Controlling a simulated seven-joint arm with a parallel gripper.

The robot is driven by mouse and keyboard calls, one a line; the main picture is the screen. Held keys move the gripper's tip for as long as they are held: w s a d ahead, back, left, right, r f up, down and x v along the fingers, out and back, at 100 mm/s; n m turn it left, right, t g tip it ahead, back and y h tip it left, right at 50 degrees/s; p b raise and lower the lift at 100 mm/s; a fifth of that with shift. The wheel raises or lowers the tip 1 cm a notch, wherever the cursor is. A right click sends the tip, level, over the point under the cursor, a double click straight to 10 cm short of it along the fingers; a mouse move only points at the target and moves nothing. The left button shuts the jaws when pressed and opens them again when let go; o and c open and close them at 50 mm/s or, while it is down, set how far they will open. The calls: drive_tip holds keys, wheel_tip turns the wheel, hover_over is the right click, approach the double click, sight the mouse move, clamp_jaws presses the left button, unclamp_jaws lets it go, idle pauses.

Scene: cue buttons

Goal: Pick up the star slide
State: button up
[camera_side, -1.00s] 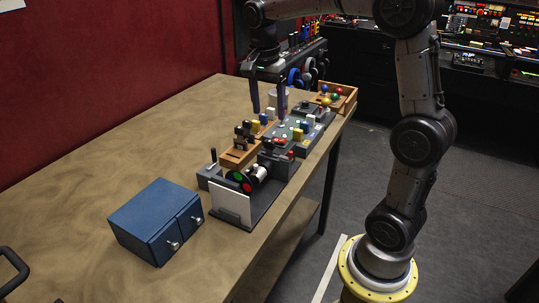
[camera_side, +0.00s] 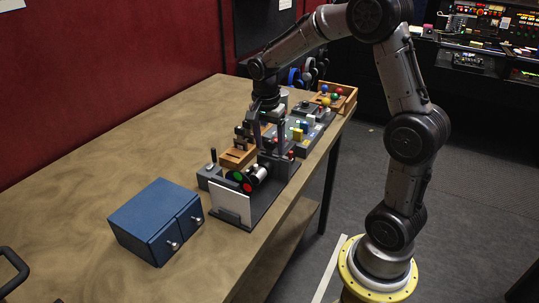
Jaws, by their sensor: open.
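I cannot make out a star slide; any star mark is too small to see in the side view. A small wooden holder (camera_side: 236,158) with dark upright pieces stands mid-table, behind a grey device with a white panel (camera_side: 230,201). My gripper (camera_side: 269,148) is open and points down, with its fingers over the crowded group of small items just right of the wooden holder. I see nothing held between the fingers. The gripper hides part of the items behind it, and I cannot tell whether it touches any.
The device has a green button (camera_side: 238,176) and a red button (camera_side: 247,188). A blue drawer box (camera_side: 155,217) stands at the front. A grey board with coloured blocks (camera_side: 314,127) and a wooden tray of coloured balls (camera_side: 346,99) lie farther back.

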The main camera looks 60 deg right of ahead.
clamp_jaws()
idle(0.3)
drive_tip(key=shift+r, duration=0.15)
wheel_tip(320, 180, up, 10)
drive_tip(key=shift+f, duration=0.1)
idle(0.4)
